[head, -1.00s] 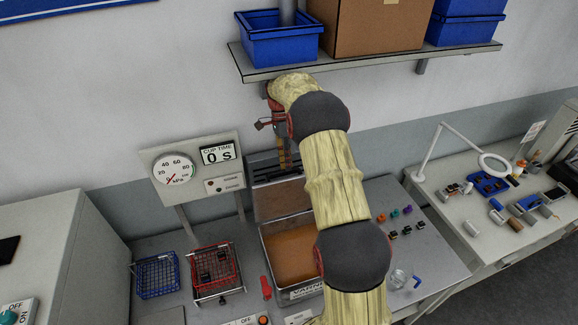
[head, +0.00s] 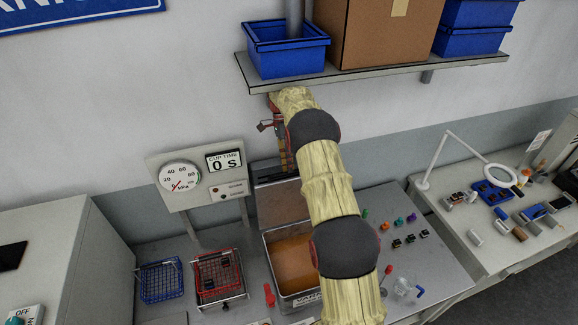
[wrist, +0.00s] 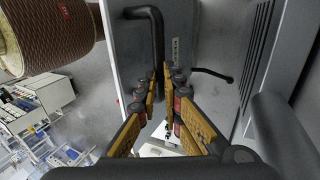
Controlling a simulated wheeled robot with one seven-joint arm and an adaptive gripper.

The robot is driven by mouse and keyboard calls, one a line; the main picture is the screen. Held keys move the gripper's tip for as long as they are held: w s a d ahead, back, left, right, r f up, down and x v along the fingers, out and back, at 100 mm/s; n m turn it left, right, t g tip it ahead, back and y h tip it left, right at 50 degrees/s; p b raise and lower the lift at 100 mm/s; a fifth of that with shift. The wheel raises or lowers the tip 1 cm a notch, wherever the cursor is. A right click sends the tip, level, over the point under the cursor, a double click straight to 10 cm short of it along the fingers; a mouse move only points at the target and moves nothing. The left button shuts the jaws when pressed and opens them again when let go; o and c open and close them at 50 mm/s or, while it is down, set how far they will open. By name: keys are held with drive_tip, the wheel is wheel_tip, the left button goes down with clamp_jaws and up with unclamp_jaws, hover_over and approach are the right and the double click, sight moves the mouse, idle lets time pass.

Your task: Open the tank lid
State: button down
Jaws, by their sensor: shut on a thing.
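The tank (head: 311,299) stands on the bench in the head view, open at the top, with orange-brown liquid (head: 291,261) inside. Its grey lid (head: 283,204) stands raised at the tank's back edge. My gripper (head: 284,158) is above the lid, partly hidden by my own arm. In the wrist view, my gripper (wrist: 165,88) has its fingers close together around the lower end of a black bar handle (wrist: 153,28) on a grey panel. The exact contact is hidden between the fingers.
A red basket (head: 218,272) and a blue basket (head: 160,281) stand left of the tank. A gauge panel (head: 198,178) rises behind them. A shelf (head: 375,75) with bins and a cardboard box (head: 385,30) hangs above my arm. Small connectors (head: 398,222) lie right of the tank.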

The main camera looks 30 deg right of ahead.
drive_tip(key=c, duration=2.3)
unclamp_jaws()
drive_tip(key=x, duration=0.3)
drive_tip(key=shift+w, duration=0.2)
drive_tip(key=shift+o, duration=1.3)
drive_tip(key=shift+w+d, duration=0.3)
drive_tip(key=shift+w, duration=0.3)
drive_tip(key=shift+o, duration=1)
drive_tip(key=shift+s+a+r, duration=0.15)
drive_tip(key=shift+s+r, duration=0.2)
drive_tip(key=a+v, duration=0.1)
drive_tip(key=v, duration=0.6)
drive_tip(key=shift+w+d, duration=0.35)
drive_tip(key=shift+d, duration=0.2)
